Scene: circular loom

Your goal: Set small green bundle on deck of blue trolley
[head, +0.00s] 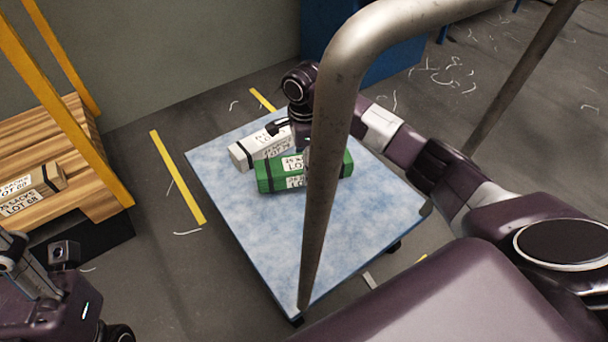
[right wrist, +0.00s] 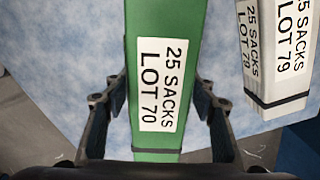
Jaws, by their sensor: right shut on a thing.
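The small green bundle (head: 265,181), with a white label reading 25 SACKS LOT 70 and dark straps, is at the blue trolley deck (head: 365,225). Whether it rests on the deck or hangs just above it, I cannot tell. My right gripper (right wrist: 162,90) is shut on the green bundle (right wrist: 190,60), one finger on each side. In the head view the trolley's grey handle hides part of the gripper and bundle. Part of my left arm shows at the lower left; its fingers are not clear.
A white bundle (head: 241,156) lies on the deck right beside the green one; it also shows in the right wrist view (right wrist: 280,90). A brown bundle (head: 30,189) lies on a wooden pallet (head: 100,200) at left. The handle (head: 325,150) rises in front. The deck's near part is clear.

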